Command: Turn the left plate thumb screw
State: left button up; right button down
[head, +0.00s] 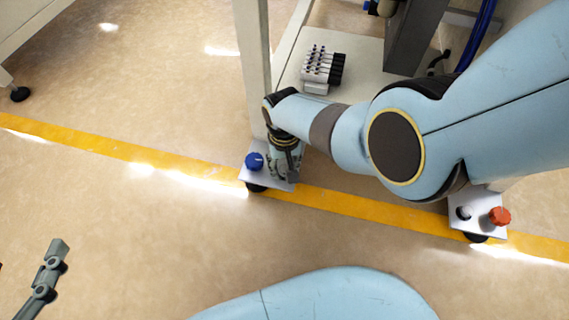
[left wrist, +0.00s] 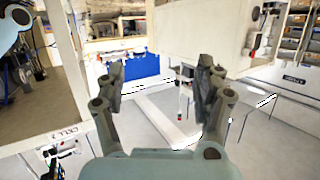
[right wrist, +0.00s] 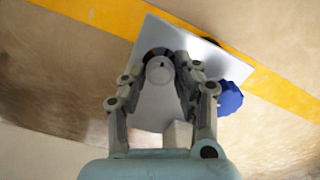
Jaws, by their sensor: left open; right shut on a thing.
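The left plate (head: 247,176) is a light metal plate at the foot of the machine's pale post. It also shows in the right wrist view (right wrist: 216,62). A round grey thumb screw (right wrist: 159,70) stands on it, and a blue knob (right wrist: 229,98) sits beside it, also in the head view (head: 254,160). My right gripper (right wrist: 169,64) points down over the plate and is shut on the grey screw. In the head view my right gripper (head: 284,174) hides the screw. My left gripper (left wrist: 163,80) is open and empty, away from the plate.
A second plate (head: 487,231) with a red knob (head: 500,216) is at the right. A block with several small fittings (head: 322,68) sits on the machine's base. A yellow line (head: 350,204) crosses the floor. The floor in front is clear.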

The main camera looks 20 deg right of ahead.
aim_at(283, 169)
jog(key=shift+m, duration=1.2)
jog(key=c, duration=1)
grip_release()
jog(key=shift+r, duration=0.1)
jog(key=shift+r, duration=3.65)
jog(key=shift+a, duration=0.1)
